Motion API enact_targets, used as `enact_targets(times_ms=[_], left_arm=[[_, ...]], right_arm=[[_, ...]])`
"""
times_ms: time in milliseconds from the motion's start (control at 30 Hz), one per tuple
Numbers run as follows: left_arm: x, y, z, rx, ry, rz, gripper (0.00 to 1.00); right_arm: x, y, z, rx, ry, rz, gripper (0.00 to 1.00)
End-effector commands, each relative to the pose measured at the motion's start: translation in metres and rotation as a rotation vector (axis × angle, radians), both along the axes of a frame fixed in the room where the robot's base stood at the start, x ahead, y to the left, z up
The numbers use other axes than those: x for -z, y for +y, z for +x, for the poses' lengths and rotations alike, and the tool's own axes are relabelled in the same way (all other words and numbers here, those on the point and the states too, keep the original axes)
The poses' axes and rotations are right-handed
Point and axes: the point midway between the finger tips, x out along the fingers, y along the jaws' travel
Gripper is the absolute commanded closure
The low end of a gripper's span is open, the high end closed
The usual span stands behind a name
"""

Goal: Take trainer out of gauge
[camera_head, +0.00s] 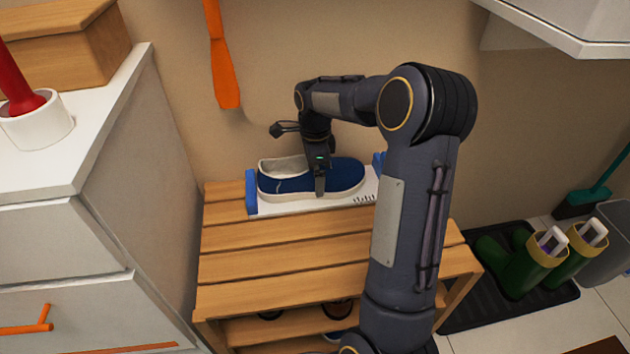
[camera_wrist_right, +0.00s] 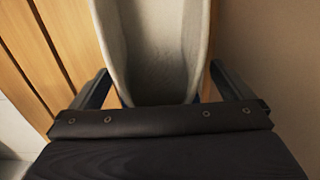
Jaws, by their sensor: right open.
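The trainer (camera_head: 340,177) is a blue slip-on shoe with a white sole and a pale lining. It lies in the gauge (camera_head: 251,192), a white plate with blue end pieces and black marks, on top of the wooden slatted rack. My right gripper (camera_head: 319,190) is over the shoe from above, with one finger seen on its near side. In the right wrist view the pale shoe opening (camera_wrist_right: 155,45) lies between the two open fingers of the gripper (camera_wrist_right: 160,85). The far finger is hidden in the head view. My left gripper is not in view.
The wooden rack (camera_head: 270,262) has bare slats in front of the gauge and shoes on a lower shelf. A white dresser (camera_head: 135,130) stands left. An orange shoehorn (camera_head: 222,70) hangs on the wall.

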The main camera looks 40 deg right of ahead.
Motion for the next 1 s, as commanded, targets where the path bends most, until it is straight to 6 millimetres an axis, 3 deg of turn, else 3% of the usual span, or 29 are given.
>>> enact_targets(times_ms=[67,433,767,1000], left_arm=[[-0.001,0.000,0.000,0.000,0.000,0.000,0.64],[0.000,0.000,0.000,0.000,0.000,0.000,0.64],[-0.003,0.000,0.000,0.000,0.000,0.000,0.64],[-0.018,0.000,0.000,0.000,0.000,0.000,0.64]], right_arm=[[-0.001,0.000,0.000,0.000,0.000,0.000,0.04],[-0.001,0.000,0.000,-0.001,0.000,0.000,0.52],[-0.006,0.000,0.001,-0.001,-0.002,0.000,0.52],[-0.036,0.000,0.001,-0.002,-0.004,0.000,0.52]])
